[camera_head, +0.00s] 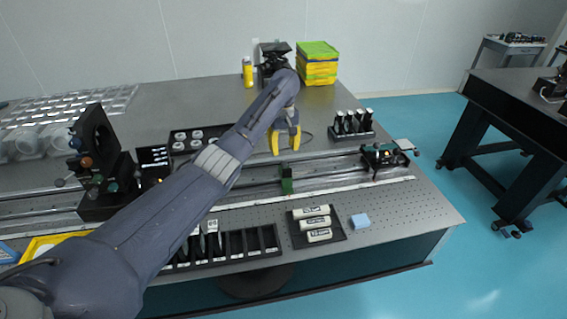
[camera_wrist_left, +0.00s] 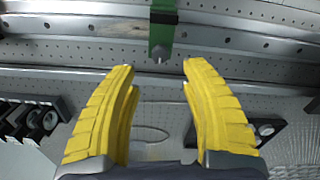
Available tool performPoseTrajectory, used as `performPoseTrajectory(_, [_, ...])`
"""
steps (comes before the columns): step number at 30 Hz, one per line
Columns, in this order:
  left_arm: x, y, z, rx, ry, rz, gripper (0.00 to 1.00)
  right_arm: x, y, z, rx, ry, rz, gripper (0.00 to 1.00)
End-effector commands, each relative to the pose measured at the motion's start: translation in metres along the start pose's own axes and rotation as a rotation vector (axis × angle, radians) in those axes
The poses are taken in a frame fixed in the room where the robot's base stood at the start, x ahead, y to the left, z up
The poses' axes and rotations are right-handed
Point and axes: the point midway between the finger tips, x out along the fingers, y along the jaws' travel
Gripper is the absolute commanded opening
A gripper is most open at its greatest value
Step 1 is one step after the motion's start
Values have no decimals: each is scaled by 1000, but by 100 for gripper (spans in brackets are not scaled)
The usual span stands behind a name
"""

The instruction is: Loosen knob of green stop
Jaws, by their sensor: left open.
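The green stop (camera_head: 287,181) sits on the long rail (camera_head: 325,178) in the middle of the table, and stands upright. In the left wrist view the green stop (camera_wrist_left: 162,28) is at the top centre, with a small light knob (camera_wrist_left: 159,60) at its near end. My left gripper (camera_head: 286,152) is open and empty, just behind the stop in the head view. In the wrist view its two yellow fingers (camera_wrist_left: 158,68) are spread on either side of the knob's line, apart from it. My right gripper is not in view.
A black optical mount (camera_head: 97,160) stands on the rail at left, another device (camera_head: 383,157) at right. A rack of dark holders (camera_head: 352,124) stands behind the rail.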

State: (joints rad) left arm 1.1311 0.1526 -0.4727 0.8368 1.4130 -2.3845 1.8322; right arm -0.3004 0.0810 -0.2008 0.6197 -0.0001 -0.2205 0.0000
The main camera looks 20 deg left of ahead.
Motion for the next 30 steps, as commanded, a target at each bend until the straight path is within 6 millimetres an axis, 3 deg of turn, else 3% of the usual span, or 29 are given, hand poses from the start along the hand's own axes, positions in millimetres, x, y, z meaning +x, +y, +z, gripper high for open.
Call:
performPoseTrajectory(3, [22,-1,0,-1,-1,-3,46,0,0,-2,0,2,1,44])
performPoseTrajectory(12, [59,-1,0,-1,-2,-2,46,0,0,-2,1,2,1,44])
performPoseTrajectory(19, [71,0,0,0,0,-1,46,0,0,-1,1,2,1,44])
performPoseTrajectory(30, [73,0,0,0,0,0,47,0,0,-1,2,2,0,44])
